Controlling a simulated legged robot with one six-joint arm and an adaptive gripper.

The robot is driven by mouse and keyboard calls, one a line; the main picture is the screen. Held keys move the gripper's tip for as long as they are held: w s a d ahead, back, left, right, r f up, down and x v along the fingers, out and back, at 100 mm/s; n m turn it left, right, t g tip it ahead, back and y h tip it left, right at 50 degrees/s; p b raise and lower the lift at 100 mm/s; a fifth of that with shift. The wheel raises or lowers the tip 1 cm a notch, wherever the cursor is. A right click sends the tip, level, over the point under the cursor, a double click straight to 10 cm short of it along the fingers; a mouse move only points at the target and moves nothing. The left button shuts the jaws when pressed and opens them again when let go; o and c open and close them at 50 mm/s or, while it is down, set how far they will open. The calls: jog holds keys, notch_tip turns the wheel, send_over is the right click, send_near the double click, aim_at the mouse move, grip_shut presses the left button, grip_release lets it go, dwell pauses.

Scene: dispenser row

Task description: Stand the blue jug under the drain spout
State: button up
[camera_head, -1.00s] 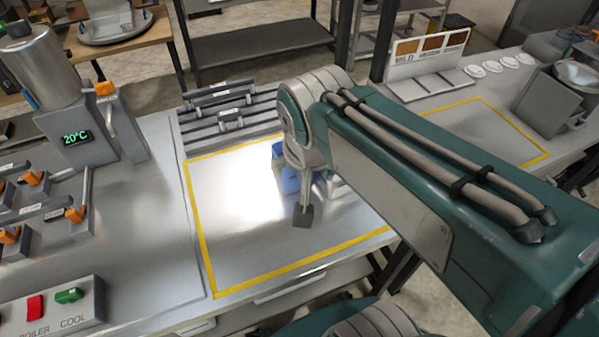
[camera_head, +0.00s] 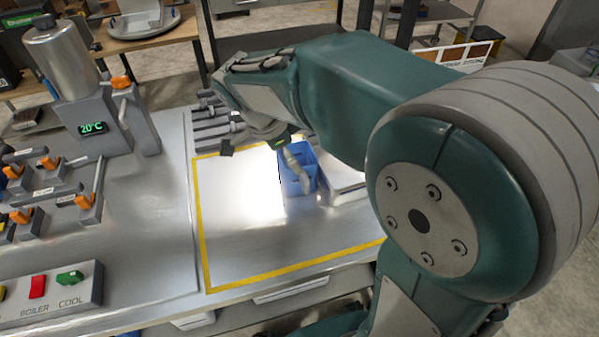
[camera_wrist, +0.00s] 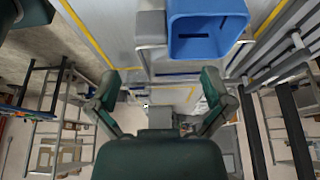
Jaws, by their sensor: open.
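The blue jug (camera_head: 300,160) stands upright on the bench inside the yellow-outlined area. Its open top shows in the wrist view (camera_wrist: 207,40), up and right of centre. My gripper (camera_head: 265,168) is open with nothing between its fingers; one finger overlaps the jug in the head view. In the wrist view my gripper (camera_wrist: 160,78) has its fingers spread wide, and the jug lies beyond them. I cannot tell whether they touch. A grey post with an orange valve (camera_head: 121,82) stands beside the steel tank (camera_head: 62,55); the drain spout is not clearly distinguishable there.
A pale box (camera_head: 343,180) stands right beside the jug. Several orange-handled valves (camera_head: 84,200) and a button panel (camera_head: 55,287) occupy the bench's left side. A grey slatted rack (camera_head: 208,125) is behind the yellow area. The front left of that area is clear.

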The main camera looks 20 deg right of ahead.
aim_at(304, 175)
jog(key=x, duration=0.8)
jog(key=shift+s+f, duration=0.2)
jog(key=shift+s, duration=0.2)
jog(key=c, duration=1.4)
